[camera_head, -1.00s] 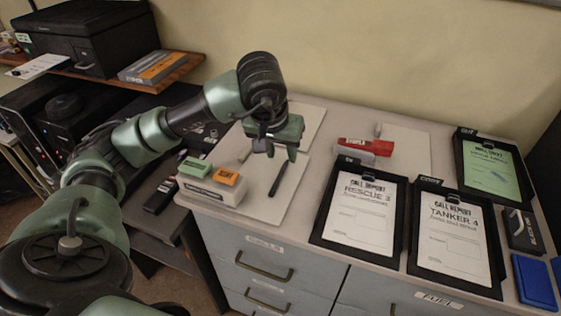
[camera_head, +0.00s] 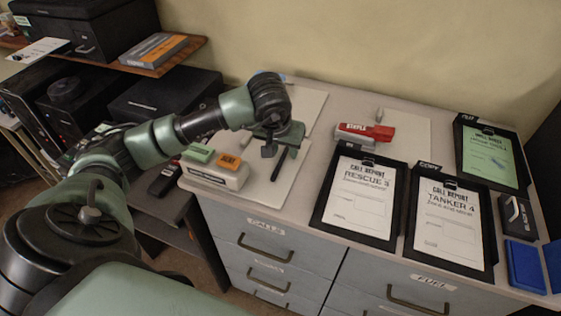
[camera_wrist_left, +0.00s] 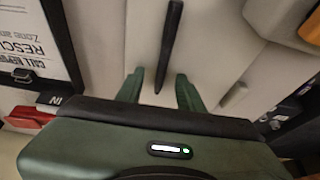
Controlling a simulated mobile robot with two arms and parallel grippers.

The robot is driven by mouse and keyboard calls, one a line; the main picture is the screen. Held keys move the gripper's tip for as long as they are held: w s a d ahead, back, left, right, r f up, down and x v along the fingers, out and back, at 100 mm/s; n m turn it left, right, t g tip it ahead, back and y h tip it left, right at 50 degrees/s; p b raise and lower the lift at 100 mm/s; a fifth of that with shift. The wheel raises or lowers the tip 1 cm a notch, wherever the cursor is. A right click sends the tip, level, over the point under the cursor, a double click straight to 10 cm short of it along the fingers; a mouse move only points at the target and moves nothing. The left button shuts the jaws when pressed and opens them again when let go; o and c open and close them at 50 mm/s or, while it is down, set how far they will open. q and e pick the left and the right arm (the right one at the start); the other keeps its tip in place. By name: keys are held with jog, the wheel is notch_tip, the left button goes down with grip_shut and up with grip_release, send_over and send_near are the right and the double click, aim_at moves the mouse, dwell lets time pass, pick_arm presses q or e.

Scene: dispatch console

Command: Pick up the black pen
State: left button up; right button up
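The black pen (camera_head: 279,164) lies on a pale mat (camera_head: 262,194) near the left end of the counter. In the left wrist view the pen (camera_wrist_left: 170,40) lies lengthwise, its near end in line with the gap between the fingers. My left gripper (camera_head: 281,154) is above the mat at the pen's far end, pointing down. In the left wrist view its two green fingers (camera_wrist_left: 159,88) are spread, with nothing held between them. Whether the pen's end is level with the fingertips I cannot tell. My right gripper is in neither current view.
A white holder (camera_head: 215,176) with green and orange blocks stands left of the pen. Drawers (camera_head: 262,250) form the counter's front.

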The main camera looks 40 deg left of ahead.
pick_arm(q)
jog(key=shift+f, duration=0.15)
grip_shut()
dwell(1.5)
